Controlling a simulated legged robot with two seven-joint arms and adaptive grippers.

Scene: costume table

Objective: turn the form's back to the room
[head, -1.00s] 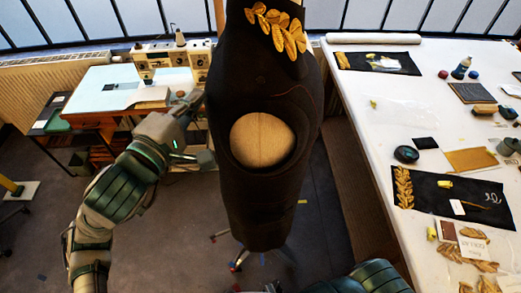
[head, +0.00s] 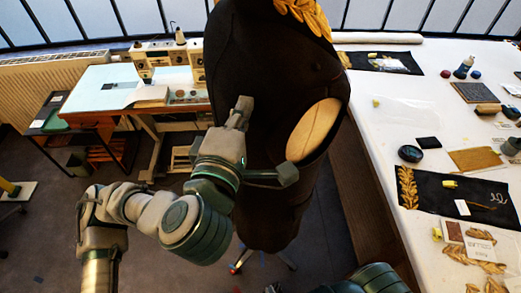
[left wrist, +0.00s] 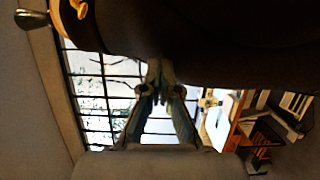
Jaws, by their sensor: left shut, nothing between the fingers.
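The form (head: 245,65) is a dark brown torso on a wheeled stand. Its tan oval armhole pad (head: 314,130) faces toward the right of the head view, and gold leaf embroidery (head: 305,12) shows at its top. My left gripper (head: 243,104) is shut and empty, in front of the form's left part. I cannot tell whether its fingertips touch the cloth. In the left wrist view the closed fingers (left wrist: 160,80) point at the form's dark side (left wrist: 220,45). My right gripper is not in view.
A white table (head: 385,120) with dark cloths, gold leaves and small tools stands close on the right. A sewing table (head: 95,97) with a machine (head: 155,60) stands back left. A radiator (head: 30,85) is under the windows. Grey floor is open at lower left.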

